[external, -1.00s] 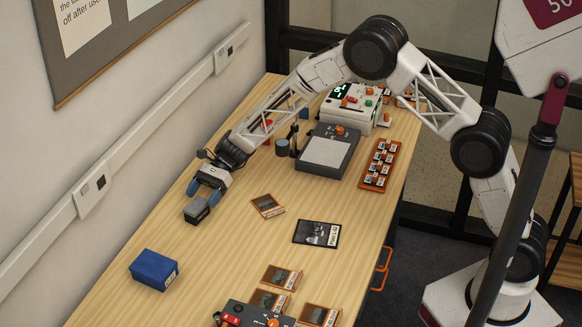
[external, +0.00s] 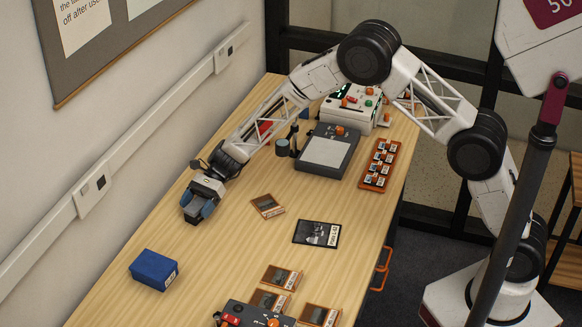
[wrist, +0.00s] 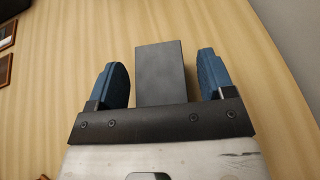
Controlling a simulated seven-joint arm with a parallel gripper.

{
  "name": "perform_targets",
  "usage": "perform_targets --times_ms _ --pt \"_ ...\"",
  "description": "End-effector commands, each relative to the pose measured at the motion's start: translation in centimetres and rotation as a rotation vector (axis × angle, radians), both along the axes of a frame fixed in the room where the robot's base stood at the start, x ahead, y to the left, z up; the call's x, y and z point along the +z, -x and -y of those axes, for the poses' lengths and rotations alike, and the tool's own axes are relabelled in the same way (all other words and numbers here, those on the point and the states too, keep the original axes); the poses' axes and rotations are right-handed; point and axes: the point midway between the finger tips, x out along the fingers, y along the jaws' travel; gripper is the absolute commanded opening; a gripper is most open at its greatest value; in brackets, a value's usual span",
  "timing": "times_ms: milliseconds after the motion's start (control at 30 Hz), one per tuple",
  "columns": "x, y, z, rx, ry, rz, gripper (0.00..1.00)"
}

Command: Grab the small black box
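The small black box (wrist: 161,72), dark grey to black, stands on the wooden table between the two blue fingers of my gripper (wrist: 163,82) in the wrist view. A gap shows on both sides of it, wider on the right, so the fingers are open around it and apart from it. In the external view my gripper (external: 198,208) is low over the table's left side, and the box (external: 192,217) is mostly hidden by the fingers.
A blue box (external: 154,269) stands nearer the camera on the table (external: 225,255). Framed slides (external: 267,206) and a photo card (external: 316,233) lie to the right. A grey device (external: 327,150) stands farther back. The wall runs along the left.

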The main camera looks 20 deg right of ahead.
Motion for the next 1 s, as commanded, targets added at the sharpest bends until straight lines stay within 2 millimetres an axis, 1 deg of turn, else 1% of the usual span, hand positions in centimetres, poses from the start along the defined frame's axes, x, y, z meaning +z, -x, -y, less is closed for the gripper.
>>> perform_targets --times_ms 33,300,333,567,733,867,1000 --pt "0.0 0.0 0.0 0.0 0.0 0.0 0.67" --pt "0.0 0.0 0.0 0.0 0.0 0.0 0.26" --pt "0.0 0.0 0.0 0.0 0.0 0.0 0.24" --pt "0.0 0.0 0.0 0.0 0.0 0.0 0.24" --pt "0.4 0.0 0.0 0.0 -0.001 0.001 0.24" --pt "1.2 0.0 0.0 0.001 -0.001 0.002 0.24" --pt "2.6 0.0 0.0 0.0 -0.002 0.003 0.24"
